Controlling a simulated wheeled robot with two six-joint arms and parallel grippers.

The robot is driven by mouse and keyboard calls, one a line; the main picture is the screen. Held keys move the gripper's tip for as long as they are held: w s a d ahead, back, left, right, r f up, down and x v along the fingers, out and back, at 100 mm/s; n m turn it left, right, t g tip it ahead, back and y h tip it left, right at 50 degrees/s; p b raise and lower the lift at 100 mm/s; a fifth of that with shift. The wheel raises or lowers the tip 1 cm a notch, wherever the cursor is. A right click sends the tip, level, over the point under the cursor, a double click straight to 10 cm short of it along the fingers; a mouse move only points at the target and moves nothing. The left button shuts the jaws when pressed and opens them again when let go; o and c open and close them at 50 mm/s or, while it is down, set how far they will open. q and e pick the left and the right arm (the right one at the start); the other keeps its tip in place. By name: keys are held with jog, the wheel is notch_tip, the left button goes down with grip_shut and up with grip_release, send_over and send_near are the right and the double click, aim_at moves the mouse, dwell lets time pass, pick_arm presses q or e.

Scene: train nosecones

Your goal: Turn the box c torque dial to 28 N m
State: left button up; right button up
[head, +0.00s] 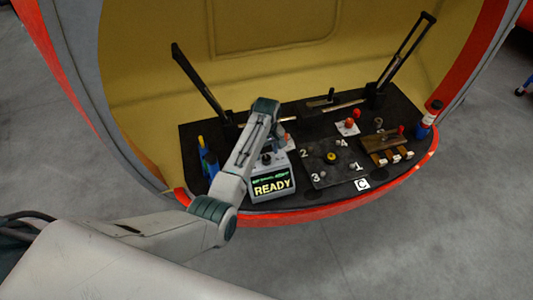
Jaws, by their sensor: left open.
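A grey box (282,188) with a lit green and yellow display that says READY stands at the front left of the dark work surface. A dark knob-like part (267,159) shows on its top; I cannot read any dial setting. My left arm reaches in from the lower left, and my left gripper (275,130) is at the box's back, above or behind the knob. It is open; its fingertips are mostly hidden by my wrist. My right gripper is not in view.
A dark plate (333,173) with numbered spots and a yellow knob lies right of the box. A brown wooden block (381,141) is farther right. Two black upright levers rise at the back.

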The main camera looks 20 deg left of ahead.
aim_at(266, 160)
pick_arm(q)
notch_tip(266, 160, down, 2)
jog(key=shift+f, duration=0.35)
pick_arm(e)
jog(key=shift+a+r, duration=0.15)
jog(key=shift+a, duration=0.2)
pick_arm(q)
jog(key=c, duration=1)
jog(key=shift+o, duration=0.2)
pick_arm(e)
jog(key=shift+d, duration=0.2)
